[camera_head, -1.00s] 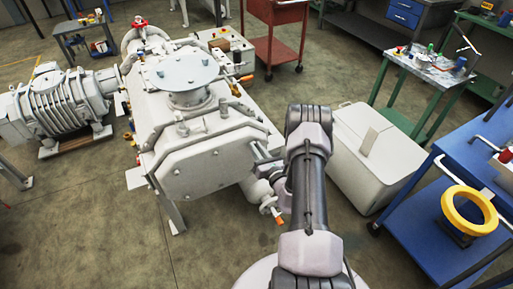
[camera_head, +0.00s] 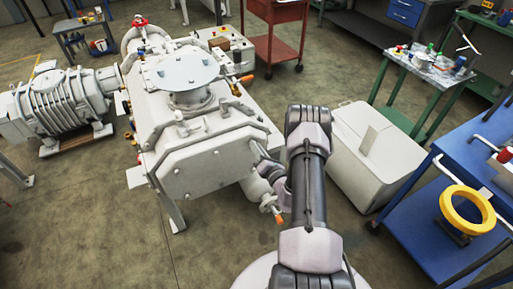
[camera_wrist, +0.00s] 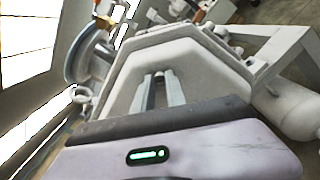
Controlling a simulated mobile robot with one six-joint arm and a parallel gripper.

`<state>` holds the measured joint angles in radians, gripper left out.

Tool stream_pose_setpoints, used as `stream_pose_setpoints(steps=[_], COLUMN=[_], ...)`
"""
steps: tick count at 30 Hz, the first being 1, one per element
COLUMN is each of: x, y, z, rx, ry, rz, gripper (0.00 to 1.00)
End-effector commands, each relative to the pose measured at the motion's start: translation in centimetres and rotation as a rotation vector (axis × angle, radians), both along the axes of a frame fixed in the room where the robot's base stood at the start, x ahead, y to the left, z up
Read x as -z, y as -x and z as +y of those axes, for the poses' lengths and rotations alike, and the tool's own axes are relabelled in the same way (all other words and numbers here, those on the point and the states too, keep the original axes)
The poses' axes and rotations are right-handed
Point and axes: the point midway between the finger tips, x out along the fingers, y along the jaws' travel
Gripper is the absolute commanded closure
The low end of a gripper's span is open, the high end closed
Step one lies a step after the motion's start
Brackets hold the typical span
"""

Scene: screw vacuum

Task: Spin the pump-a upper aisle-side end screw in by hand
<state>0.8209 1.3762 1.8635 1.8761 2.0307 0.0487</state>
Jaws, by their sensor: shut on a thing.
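The pump (camera_head: 200,170) is a large pale grey machine with a chamfered end plate facing me and a round flange on top. Its end plate also fills the middle of the wrist view (camera_wrist: 205,75). My gripper (camera_head: 257,152) is at the right upper corner of this end plate, largely hidden by my own arm in the head view. In the wrist view my two fingers (camera_wrist: 160,82) point at the plate and are shut on a small dark piece between them, which fits the end screw. The screw's head and how deep it sits are hidden.
An orange-tipped pipe valve (camera_head: 279,219) sticks out below my gripper. A pale bin (camera_head: 350,170) stands right of my arm. A blue cart (camera_head: 420,235) with a yellow ring (camera_head: 468,194) is at the far right. Floor is free in front of the pump.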

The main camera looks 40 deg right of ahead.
Motion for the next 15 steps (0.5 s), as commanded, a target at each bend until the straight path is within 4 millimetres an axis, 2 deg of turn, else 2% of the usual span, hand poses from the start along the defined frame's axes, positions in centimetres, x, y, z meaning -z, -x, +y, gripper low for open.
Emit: stream_pose_setpoints(steps=[11,12,15], x=[0.22,0.23,0.19], y=[0.12,0.12,0.10], z=[0.11,0.10,0.09], rx=[-0.001,-0.001,0.000], ry=[-0.007,-0.007,-0.007], rz=[0.003,0.003,0.003], gripper=[1.00,0.82,0.62])
